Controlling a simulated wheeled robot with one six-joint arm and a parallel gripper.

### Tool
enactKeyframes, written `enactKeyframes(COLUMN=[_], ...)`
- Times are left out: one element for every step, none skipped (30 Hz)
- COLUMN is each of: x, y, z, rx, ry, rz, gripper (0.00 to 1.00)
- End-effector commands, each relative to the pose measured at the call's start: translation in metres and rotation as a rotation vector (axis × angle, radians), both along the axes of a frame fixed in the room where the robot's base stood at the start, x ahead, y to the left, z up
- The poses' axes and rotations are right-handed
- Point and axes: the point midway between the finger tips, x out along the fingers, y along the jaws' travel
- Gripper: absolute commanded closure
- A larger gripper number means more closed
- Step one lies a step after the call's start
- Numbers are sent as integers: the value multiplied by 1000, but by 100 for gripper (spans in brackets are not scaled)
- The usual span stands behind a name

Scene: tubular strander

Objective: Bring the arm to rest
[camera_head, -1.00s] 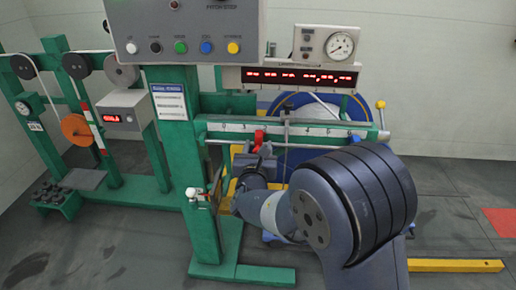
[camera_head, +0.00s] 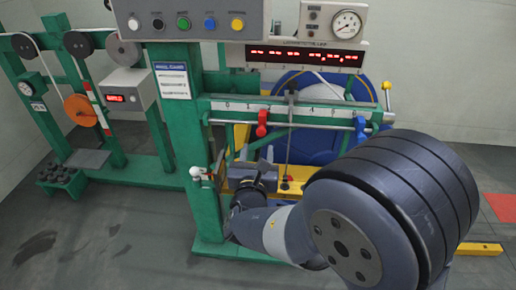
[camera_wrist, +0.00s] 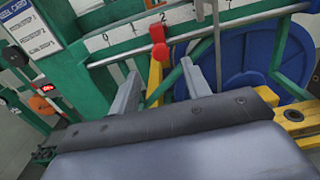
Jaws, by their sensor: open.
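My gripper (camera_head: 254,172) is in front of the green strander frame, below the scaled rail (camera_head: 300,112). Its two fingers are apart with nothing between them, as the wrist view (camera_wrist: 160,88) shows. A red stop (camera_head: 262,124) sits on the rail near the low numbers. In the wrist view the red stop (camera_wrist: 158,42) is beyond the fingertips and apart from them. My dark arm covers the lower right of the head view and hides part of the frame behind it.
A button box (camera_head: 190,20) and a red-lit display (camera_head: 305,57) are above the rail. A blue reel (camera_wrist: 245,65) stands behind it. A white-tipped lever (camera_head: 196,172) sticks out left of my gripper. The floor (camera_head: 110,240) at front left is clear.

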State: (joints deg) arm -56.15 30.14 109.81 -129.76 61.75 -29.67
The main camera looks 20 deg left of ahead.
Motion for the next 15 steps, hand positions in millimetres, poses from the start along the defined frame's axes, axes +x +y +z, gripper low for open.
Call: enactKeyframes(x=[0,0,0,0,0,1,2,3,6,8,11,16,21,26,33], y=[0,0,0,0,0,0,0,0,1,1,2,3,4,5,7], z=[0,0,0,0,0,0,0,0,-1,-1,-1,0,0,0,-1], rx=[0,0,0,0,0,0,0,0,0,0,1,1,1,1,1], ry=[0,0,0,0,0,0,1,1,1,2,1,1,0,0,1], rz=[0,0,0,0,0,0,-1,-1,-2,-2,-3,-3,-3,-3,-4], gripper=[55,55,55,55,55,55,55,55,55,55,55,55,55,55,55])
